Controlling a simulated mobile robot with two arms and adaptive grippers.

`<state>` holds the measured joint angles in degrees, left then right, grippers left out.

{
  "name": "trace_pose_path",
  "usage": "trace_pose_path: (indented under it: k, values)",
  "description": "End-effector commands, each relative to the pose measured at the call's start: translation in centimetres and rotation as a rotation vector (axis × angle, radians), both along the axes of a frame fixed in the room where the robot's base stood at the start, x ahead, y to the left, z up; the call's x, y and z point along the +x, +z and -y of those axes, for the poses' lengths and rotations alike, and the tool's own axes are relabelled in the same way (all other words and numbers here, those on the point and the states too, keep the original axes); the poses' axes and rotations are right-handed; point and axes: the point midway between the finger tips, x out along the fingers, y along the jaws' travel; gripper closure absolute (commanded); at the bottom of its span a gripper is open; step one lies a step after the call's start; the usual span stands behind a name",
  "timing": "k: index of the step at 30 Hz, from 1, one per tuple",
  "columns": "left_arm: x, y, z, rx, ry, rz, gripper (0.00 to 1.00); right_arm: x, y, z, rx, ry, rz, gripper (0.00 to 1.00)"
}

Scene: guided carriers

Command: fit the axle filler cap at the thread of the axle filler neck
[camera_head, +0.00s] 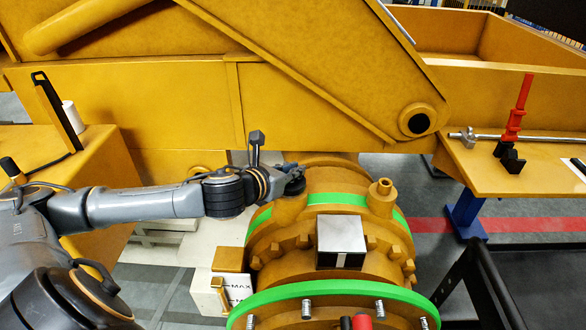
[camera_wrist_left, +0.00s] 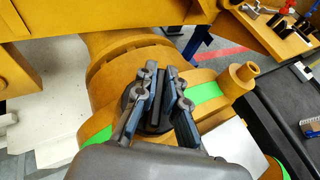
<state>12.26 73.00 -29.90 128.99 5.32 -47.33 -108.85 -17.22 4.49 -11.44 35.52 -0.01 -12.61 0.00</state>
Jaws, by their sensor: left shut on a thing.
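The axle filler cap (camera_head: 294,187) is dark and round, at the top of the axle filler neck (camera_head: 290,207), a yellow stub on the upper left of the axle housing. My left gripper (camera_head: 291,172) reaches in from the left and is shut on the cap. In the left wrist view the cap (camera_wrist_left: 155,112) shows as a dark disc with a raised bar between the two fingers (camera_wrist_left: 160,90). The fingers and cap hide the thread, so I cannot tell whether the cap is seated. My right gripper is not in view.
A second, thinner yellow neck (camera_head: 382,197) stands to the right on the housing, near a silver box (camera_head: 341,241). A green band (camera_head: 340,199) circles the housing. A yellow beam (camera_head: 180,100) runs close behind my arm.

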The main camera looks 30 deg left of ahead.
Motion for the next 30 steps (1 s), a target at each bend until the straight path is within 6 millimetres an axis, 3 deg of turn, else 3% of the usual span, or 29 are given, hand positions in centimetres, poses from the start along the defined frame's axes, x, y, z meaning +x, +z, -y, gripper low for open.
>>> trace_pose_path:
  k: [6,7,10,11,22,30]
  values:
    - [0.0,-0.3,0.0,-0.001,0.0,-0.002,1.0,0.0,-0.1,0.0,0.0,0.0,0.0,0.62]
    - [0.0,-0.3,0.0,-0.001,0.0,-0.003,0.85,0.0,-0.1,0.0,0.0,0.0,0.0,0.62]
    - [0.0,-0.3,0.0,-0.001,0.0,-0.002,0.65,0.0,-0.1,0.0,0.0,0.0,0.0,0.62]
    - [0.0,-0.3,0.0,-0.001,0.0,-0.002,0.63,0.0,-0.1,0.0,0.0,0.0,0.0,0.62]
    - [-0.4,-0.1,-0.1,0.001,0.001,-0.003,0.63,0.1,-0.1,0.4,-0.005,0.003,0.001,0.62]
    - [-3.5,1.1,-0.3,0.009,0.0,-0.005,0.63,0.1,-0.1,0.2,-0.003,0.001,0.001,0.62]
